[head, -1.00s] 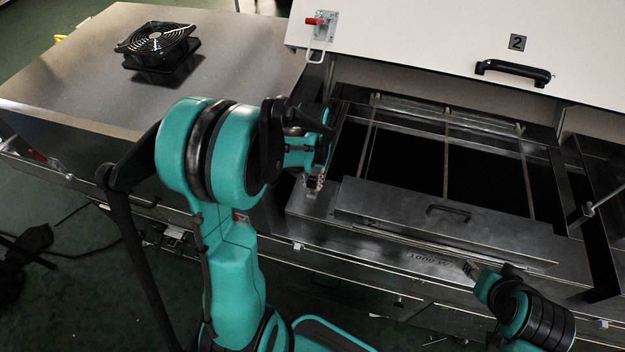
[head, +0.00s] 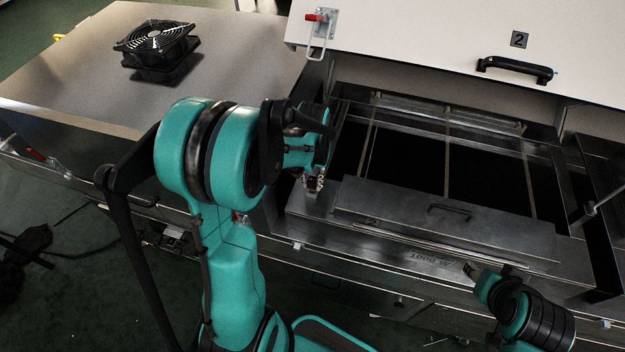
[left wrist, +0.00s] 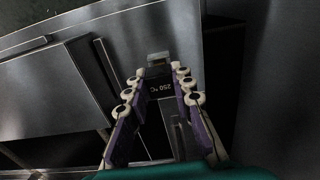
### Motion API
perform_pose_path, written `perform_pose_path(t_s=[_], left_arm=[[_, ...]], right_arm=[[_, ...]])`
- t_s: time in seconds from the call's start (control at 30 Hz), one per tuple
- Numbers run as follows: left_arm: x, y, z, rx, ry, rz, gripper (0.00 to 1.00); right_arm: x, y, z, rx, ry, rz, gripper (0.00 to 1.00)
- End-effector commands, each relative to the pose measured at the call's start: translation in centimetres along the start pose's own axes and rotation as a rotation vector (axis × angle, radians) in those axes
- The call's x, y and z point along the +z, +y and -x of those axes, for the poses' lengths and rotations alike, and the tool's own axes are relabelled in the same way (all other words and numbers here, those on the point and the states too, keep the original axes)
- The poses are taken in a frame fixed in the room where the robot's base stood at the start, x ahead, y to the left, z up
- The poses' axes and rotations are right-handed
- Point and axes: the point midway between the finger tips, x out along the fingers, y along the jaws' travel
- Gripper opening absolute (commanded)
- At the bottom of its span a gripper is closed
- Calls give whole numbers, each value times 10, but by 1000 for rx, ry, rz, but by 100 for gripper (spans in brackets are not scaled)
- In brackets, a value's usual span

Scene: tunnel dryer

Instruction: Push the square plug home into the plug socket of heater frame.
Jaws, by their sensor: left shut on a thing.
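The heater frame (head: 440,262) is a metal frame marked 1000 W, lying in the dryer opening, with thin rods across a dark gap. My left gripper (head: 314,184) is over its near left corner. In the left wrist view my left gripper (left wrist: 158,76) is shut on the square plug (left wrist: 160,88), a dark block marked 250 °C. A small pale metal piece (left wrist: 157,58) shows just past the plug, perhaps the plug socket; I cannot tell how deep the plug sits. My right gripper (head: 471,268) is by the frame's front edge, its jaws unclear.
A raised white lid (head: 420,35) with a black handle (head: 513,70) stands behind the opening. A flat cover with a handle (head: 450,225) lies along the frame's front. A black fan (head: 157,45) stands on the metal top at the left.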

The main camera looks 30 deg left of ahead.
Motion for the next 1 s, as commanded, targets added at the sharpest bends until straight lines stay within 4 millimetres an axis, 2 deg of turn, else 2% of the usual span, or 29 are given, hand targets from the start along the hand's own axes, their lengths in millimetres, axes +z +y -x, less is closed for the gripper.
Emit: perform_pose_path(t_s=[0.87, 0.9, 0.97, 1.0], left_arm=[[0, 0, -23, 0, 0, 0, 0], [0, 0, -22, 0, 0, 0, 31], [0, 0, -22, 0, 0, 0, 47], [0, 0, -22, 0, 0, 0, 47]], right_arm=[[12, 0, -17, 0, 0, 0, 40], [12, 0, -17, 0, 0, 0, 40], [12, 0, -16, 0, 0, 0, 40], [12, 0, -16, 0, 0, 0, 40]])
